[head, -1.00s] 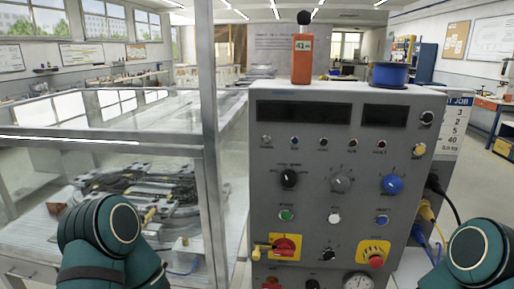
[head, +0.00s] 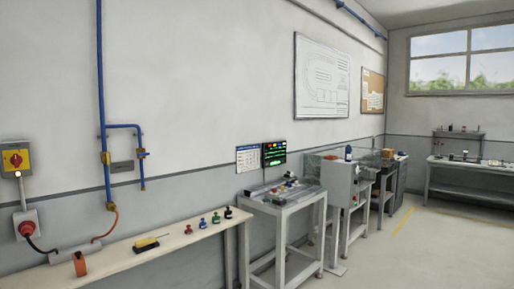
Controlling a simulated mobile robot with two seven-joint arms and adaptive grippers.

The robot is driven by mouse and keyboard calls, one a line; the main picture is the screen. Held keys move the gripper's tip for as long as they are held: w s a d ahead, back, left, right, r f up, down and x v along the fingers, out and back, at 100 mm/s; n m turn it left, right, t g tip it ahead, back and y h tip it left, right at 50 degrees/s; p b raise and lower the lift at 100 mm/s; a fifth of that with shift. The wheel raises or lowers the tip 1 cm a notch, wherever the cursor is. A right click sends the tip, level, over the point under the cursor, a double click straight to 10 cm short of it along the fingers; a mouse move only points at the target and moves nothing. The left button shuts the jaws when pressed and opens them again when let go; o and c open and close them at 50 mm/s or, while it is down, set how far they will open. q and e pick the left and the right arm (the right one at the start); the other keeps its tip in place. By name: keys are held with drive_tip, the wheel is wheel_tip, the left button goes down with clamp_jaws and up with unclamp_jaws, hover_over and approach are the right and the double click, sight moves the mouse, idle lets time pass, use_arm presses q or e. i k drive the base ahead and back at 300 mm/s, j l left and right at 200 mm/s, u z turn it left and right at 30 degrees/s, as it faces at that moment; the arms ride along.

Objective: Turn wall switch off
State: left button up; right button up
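The wall switch (head: 16,160) is a grey box with a red rotary knob on a yellow plate, at the far left of the head view. A small light glows at its lower edge. The knob's exact position is too small to tell. A red and grey socket (head: 27,224) with a black cable sits on the wall below it. Neither of my grippers is in view.
Blue pipes (head: 102,100) run up the wall. Benches stand along the wall further right. The floor (head: 430,245) at right is clear.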

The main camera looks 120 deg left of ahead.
sight(16, 160)
drive_tip(key=u, duration=5.5)
drive_tip(key=i+l, duration=0.2)
drive_tip(key=i, duration=0.3)
drive_tip(key=i+l, duration=0.2)
drive_tip(key=i, duration=0.3)
drive_tip(key=i+l, duration=0.2)
drive_tip(key=i, duration=0.3)
